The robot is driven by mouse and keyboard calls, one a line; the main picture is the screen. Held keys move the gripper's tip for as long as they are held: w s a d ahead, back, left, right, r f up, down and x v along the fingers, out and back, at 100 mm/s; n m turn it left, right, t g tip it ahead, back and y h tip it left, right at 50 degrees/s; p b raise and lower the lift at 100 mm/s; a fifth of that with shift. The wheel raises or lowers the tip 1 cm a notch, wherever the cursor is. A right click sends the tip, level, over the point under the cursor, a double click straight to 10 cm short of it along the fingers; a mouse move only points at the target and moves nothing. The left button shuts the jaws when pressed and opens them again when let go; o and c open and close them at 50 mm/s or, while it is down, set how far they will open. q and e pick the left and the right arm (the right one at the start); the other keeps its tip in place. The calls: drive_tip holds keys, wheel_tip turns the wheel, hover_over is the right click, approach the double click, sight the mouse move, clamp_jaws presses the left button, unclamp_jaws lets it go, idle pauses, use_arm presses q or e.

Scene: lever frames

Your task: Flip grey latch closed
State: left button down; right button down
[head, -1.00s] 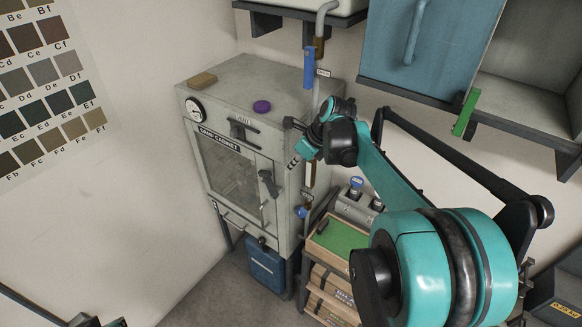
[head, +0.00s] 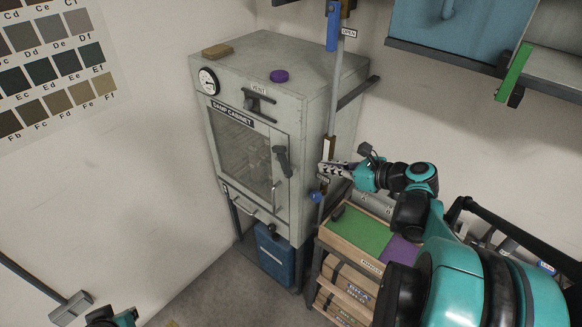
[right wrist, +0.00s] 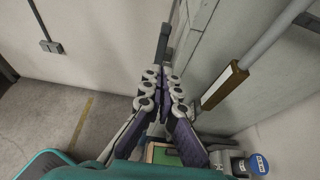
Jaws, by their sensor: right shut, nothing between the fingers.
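The grey latch (head: 283,161) is a dark grey handle on the right side of the front door of the damp cabinet (head: 350,68). It stands roughly upright, with its lower end tilted right. My right gripper (head: 324,169) is shut and empty, to the right of the latch near the cabinet's front right edge and apart from the latch. In the right wrist view, the shut fingers (right wrist: 163,80) point toward a dark upright bar (right wrist: 163,43), which may be the latch. Only a sliver of my left arm shows at the bottom left of the head view; its gripper is out of frame.
A pipe with a blue lever (head: 332,28) and a brown grip (right wrist: 224,86) runs beside the cabinet. A blue knob (head: 316,197) sits below my right gripper. A wooden rack with a green tray (head: 362,229) stands lower right. The space before the cabinet front is open.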

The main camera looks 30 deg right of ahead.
sight(283, 160)
drive_tip(key=b+x, duration=0.2)
drive_tip(key=x, duration=1.2)
drive_tip(key=shift+b, duration=0.3)
drive_tip(key=shift+a+r, duration=0.1)
drive_tip(key=shift+w+p, duration=0.1)
drive_tip(key=shift+p, duration=0.2)
drive_tip(key=shift+w+g, duration=0.1)
drive_tip(key=shift+g, duration=0.2)
